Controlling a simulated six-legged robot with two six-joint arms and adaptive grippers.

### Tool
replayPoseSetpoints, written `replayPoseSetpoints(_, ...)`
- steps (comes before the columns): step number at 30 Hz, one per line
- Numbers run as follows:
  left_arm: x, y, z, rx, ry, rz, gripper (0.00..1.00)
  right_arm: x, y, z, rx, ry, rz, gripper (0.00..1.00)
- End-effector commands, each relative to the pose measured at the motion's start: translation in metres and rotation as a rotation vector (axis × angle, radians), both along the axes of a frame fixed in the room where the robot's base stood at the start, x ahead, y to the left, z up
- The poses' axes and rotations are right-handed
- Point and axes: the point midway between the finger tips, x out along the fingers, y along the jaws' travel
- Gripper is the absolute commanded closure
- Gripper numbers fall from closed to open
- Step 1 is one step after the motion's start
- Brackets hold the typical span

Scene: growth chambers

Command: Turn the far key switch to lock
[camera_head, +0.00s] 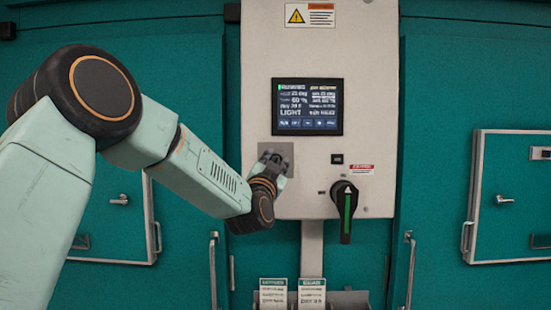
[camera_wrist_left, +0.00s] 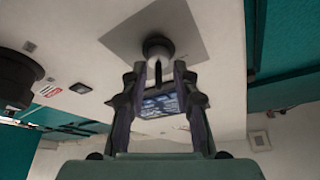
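The key switch (camera_wrist_left: 157,47) shows in the left wrist view as a round dark collar with a thin dark key, on a grey square plate (camera_wrist_left: 185,28). In the head view the plate (camera_head: 286,150) is partly visible on the white control panel, and my gripper hides the switch. My left gripper (camera_wrist_left: 157,72) points at the switch, its two fingers apart on either side of the key, with a visible gap at each side. In the head view this gripper (camera_head: 272,160) is at the plate. The key's turn position is unclear. My right gripper is in neither view.
The panel carries a lit screen (camera_head: 307,106) above the plate and a black rotary handle with a green stripe (camera_head: 347,212) to its right. Teal chamber doors with metal handles flank the panel. Two labelled cards (camera_head: 311,294) stand below it.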

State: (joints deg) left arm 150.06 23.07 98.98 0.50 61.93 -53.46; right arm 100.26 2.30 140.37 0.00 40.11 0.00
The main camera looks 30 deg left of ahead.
Motion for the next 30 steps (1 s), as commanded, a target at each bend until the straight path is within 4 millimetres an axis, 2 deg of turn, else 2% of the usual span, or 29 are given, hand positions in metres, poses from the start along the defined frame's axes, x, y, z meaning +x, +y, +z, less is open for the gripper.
replayPoseSetpoints(9, 0.0022, 0.0006, -0.0004, 0.0, 0.001, 0.0, 0.71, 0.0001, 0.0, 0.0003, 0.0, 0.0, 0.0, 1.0)
replayPoseSetpoints(20, 0.0019, 0.0004, -0.0004, 0.0, 0.001, 0.0, 1.0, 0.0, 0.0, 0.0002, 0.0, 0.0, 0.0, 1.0)
replayPoseSetpoints(30, 0.002, -0.0005, -0.0008, -0.017, -0.012, -0.002, 1.0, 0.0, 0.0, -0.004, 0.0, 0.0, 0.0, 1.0)
